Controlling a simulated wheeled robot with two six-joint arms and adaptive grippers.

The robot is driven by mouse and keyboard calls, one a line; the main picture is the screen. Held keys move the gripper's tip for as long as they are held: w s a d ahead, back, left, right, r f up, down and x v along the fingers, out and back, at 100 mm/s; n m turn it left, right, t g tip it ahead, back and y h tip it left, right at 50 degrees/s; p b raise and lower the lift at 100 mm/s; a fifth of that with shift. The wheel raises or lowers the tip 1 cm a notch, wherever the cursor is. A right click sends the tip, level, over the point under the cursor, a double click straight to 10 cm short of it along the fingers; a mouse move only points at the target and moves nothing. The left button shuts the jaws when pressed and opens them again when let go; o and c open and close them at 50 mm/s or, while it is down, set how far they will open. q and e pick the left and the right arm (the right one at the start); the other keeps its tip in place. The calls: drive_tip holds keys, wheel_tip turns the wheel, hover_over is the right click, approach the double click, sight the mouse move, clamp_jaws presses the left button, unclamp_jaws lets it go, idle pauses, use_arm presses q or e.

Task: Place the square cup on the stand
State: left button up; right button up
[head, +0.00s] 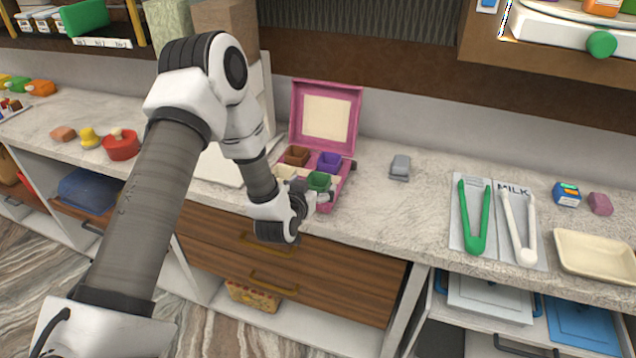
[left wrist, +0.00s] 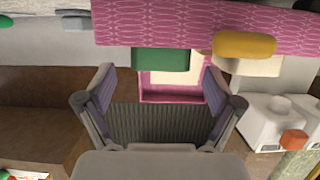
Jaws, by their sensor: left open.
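A pink box (head: 352,148) with its lid up stands on the counter and holds small square cups: brown (head: 297,156), purple (head: 329,162), cream (head: 285,172) and green (head: 318,180). My left gripper (head: 328,197) is at the box's front edge beside the green cup, partly overlapping it. In the left wrist view the open fingers (left wrist: 158,82) are on either side of the green cup (left wrist: 160,60), which shows around the fingertips; contact cannot be told. A small grey block (head: 400,166), possibly the stand, sits right of the box with nothing on it. My right gripper is out of view.
Right of the grey block lie green tongs (head: 471,220), white tongs (head: 520,230) and a cream tray (head: 595,256). A red pot (head: 121,146) is at left. The counter between box and tongs is otherwise clear. A yellow rounded piece (left wrist: 245,45) is near the fingers.

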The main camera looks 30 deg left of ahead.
use_arm(q)
drive_tip(key=shift+x, duration=0.95)
drive_tip(key=shift+r, duration=0.1)
drive_tip(key=c, duration=1.2)
